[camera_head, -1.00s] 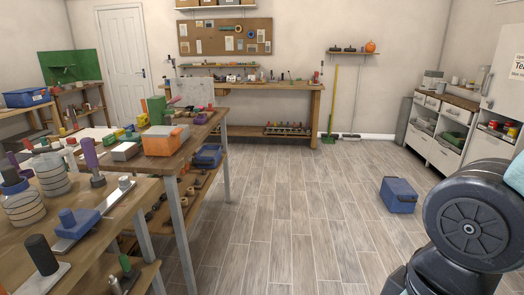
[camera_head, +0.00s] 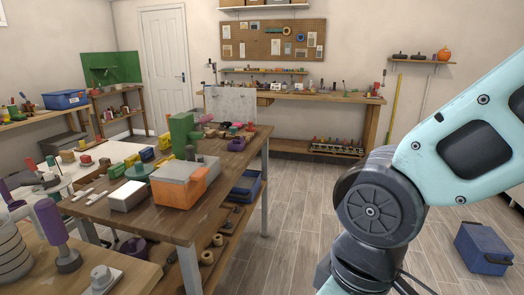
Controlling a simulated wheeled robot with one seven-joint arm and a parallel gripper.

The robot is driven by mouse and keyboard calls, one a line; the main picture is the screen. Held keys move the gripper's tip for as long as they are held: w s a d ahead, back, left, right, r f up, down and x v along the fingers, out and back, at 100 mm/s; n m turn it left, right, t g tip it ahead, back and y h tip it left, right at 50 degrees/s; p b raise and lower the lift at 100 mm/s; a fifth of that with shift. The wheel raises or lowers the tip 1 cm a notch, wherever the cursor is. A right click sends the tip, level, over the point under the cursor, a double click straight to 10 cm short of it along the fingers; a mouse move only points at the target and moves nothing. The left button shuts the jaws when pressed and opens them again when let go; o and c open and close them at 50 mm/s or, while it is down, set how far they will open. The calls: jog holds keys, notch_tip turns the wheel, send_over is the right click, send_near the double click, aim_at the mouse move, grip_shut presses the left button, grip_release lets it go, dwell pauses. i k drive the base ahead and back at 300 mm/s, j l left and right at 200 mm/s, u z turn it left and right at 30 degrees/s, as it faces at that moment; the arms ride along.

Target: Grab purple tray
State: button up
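No clearly tray-shaped purple thing shows. A small purple ring-like or bowl-like object (camera_head: 237,145) lies on the wooden workbench (camera_head: 185,222), toward its far right end. A purple rounded container (camera_head: 134,246) is partly visible below the same workbench, at its left. Whether either is the purple tray I cannot tell. My arm crosses the right side of the head view, well right of the workbench. My gripper is outside the picture, so its state and anything in it are hidden.
An orange-and-grey box (camera_head: 184,184), a green block (camera_head: 181,132) and several small items crowd the workbench. A nearer bench (camera_head: 135,278) holds a purple-handled tool (camera_head: 56,233). A blue toolbox (camera_head: 484,247) stands on the floor at right. Floor right of the workbench is clear.

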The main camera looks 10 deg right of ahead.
aim_at(234, 145)
jog(key=i+u, duration=0.25)
jog(key=u, duration=0.25)
jog(key=i+l+u, duration=0.1)
jog(key=l+u, duration=0.3)
jog(key=i+l+u, duration=0.1)
jog(key=l+u, duration=0.15)
jog(key=u, duration=0.15)
jog(key=l+u, duration=0.75)
jog(key=l, duration=1.7)
jog(key=i+l, duration=0.1)
jog(key=i, duration=0.15)
